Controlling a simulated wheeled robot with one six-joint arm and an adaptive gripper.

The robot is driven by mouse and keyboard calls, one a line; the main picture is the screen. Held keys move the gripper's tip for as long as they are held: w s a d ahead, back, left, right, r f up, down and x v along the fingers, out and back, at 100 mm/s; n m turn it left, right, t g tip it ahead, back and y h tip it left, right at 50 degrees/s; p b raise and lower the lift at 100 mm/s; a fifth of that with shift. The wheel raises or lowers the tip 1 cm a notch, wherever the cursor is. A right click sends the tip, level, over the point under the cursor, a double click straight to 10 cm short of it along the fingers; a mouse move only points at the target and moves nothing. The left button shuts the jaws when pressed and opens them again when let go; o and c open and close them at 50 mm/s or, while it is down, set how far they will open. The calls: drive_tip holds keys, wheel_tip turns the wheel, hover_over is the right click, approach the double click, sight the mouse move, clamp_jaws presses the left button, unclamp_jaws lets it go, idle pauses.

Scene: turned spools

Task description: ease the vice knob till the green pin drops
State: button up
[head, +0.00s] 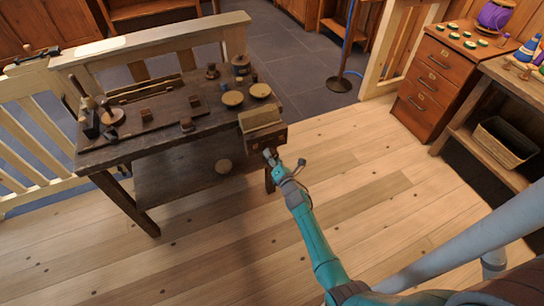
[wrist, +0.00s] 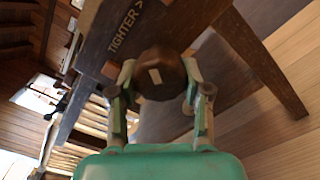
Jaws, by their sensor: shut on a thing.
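The wooden vice (head: 262,138) is at the right front corner of the dark workbench, with pale jaws on top. My gripper (head: 269,155) reaches its front face from below right in the head view. In the wrist view my gripper (wrist: 160,76) is shut on the round dark brown vice knob (wrist: 166,88), one finger on each side. The knob has a small pale mark near its middle. The board behind it (wrist: 112,50) reads "TIGHTER" with an arrow. In the head view my gripper covers the knob. I cannot make out the green pin in either view.
The workbench (head: 165,150) holds round wooden discs (head: 232,98), small turned pieces and tools. A drawer cabinet (head: 432,85) and a side table with a basket (head: 505,142) stand at the right. The plank floor (head: 230,250) in front is clear.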

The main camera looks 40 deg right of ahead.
drive_tip(key=n, duration=0.5)
drive_tip(key=shift+d+n, duration=0.1)
drive_tip(key=shift+n, duration=0.2)
drive_tip(key=n, duration=0.5)
drive_tip(key=shift+d, duration=0.15)
drive_tip(key=shift+n, duration=0.4)
drive_tip(key=o, duration=1.2)
drive_tip(key=shift+c, duration=0.2)
drive_tip(key=shift+f, duration=0.1)
